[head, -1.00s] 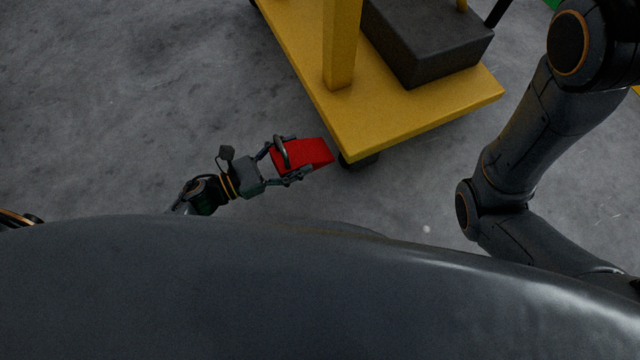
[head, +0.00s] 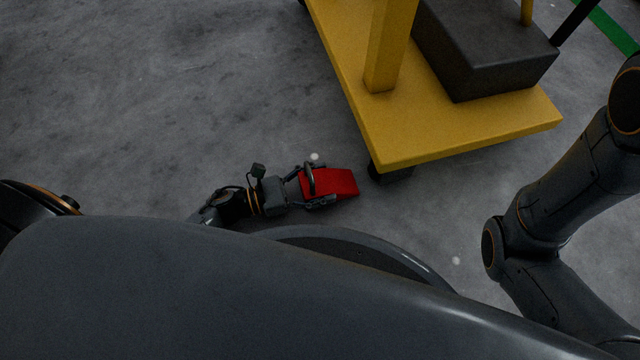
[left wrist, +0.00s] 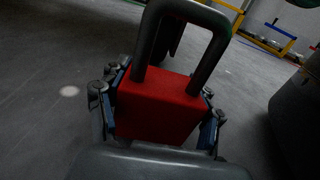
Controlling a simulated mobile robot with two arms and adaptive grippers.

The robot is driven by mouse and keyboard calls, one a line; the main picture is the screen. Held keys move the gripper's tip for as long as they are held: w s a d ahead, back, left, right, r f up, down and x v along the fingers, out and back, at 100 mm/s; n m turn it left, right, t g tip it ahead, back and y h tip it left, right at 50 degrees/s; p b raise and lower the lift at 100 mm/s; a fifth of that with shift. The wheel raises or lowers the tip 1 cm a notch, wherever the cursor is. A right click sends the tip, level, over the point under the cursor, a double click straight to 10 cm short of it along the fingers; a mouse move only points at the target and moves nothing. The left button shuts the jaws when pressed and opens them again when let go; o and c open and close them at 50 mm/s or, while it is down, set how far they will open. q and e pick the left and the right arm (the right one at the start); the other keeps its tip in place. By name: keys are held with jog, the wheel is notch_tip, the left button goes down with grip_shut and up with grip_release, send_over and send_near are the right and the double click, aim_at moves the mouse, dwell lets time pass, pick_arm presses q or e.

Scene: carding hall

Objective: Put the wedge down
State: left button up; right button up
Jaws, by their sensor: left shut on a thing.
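The wedge (head: 340,183) is a red block with a dark loop handle, low near the floor in the head view. My left gripper (head: 318,187) is shut on the wedge, one finger on each side of it. In the left wrist view the wedge (left wrist: 158,108) fills the middle, between the fingers, with its handle standing up. I cannot tell whether the wedge touches the floor. My right gripper is out of the picture; only the right arm's links show at the right of the head view.
A yellow cart (head: 455,135) carrying a dark block (head: 490,55) stands just beyond the wedge, its caster (head: 390,172) close to the wedge's tip. Bare grey floor (head: 190,90) lies open to the left. A green floor line (head: 610,25) runs at top right.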

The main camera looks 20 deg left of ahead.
pick_arm(q)
jog(key=shift+f, duration=0.45)
jog(key=o, duration=1.5)
jog(key=shift+f, duration=0.15)
jog(key=shift+c, duration=0.2)
jog(key=shift+r, duration=0.3)
jog(key=p+v, duration=0.1)
jog(key=v, duration=0.2)
jog(key=p+v, duration=0.1)
jog(key=v, duration=0.3)
jog(key=r+p+v, duration=0.1)
jog(key=p+v, duration=0.1)
jog(key=v, duration=0.1)
jog(key=shift+s+a, duration=0.2)
jog(key=shift+a, duration=0.1)
jog(key=shift+s+a, duration=0.4)
jog(key=shift+a, duration=0.15)
jog(key=shift+w, duration=0.1)
